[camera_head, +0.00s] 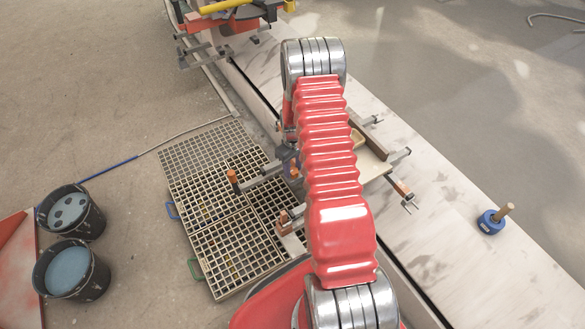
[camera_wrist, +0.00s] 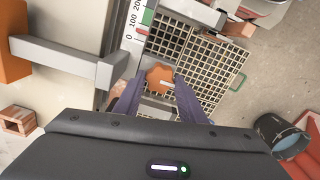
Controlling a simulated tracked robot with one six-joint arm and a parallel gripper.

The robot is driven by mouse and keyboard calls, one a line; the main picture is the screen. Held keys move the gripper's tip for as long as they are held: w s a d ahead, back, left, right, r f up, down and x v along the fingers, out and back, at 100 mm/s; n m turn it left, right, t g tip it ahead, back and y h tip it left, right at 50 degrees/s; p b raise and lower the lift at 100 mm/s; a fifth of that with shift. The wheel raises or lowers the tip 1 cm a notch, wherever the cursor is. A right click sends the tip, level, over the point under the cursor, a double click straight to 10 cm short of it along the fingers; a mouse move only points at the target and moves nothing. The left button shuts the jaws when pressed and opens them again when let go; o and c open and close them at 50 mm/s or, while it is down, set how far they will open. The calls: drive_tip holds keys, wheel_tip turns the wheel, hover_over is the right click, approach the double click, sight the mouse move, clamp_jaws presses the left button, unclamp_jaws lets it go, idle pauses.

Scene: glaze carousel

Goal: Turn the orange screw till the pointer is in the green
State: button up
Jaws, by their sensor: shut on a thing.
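The orange screw (camera_wrist: 160,78) has a lobed head and shows in the wrist view between the fingers of my gripper (camera_wrist: 157,88). The two purple-grey fingers are shut on it, one on each side. Just above it in that view is a white scale (camera_wrist: 134,24) marked 0, 100 and 200, with a green band (camera_wrist: 148,17) along its edge.
Floor gratings (camera_head: 213,237) lie left of my arm. Clamps with bars (camera_head: 262,176) stick out over them. Two dark buckets (camera_head: 94,282) (camera_head: 98,222) stand at the left. A blue round tool with a wooden handle (camera_head: 491,222) rests on the pale ledge (camera_head: 440,215) at right.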

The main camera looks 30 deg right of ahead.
sight(293, 170)
drive_tip(key=shift+m, duration=0.6)
drive_tip(key=o, duration=1)
drive_tip(key=shift+o, duration=0.2)
drive_tip(key=shift+r, duration=0.15)
wheel_tip(293, 170, up, 14)
drive_tip(key=shift+f, duration=0.25)
drive_tip(key=shift+m, duration=0.3)
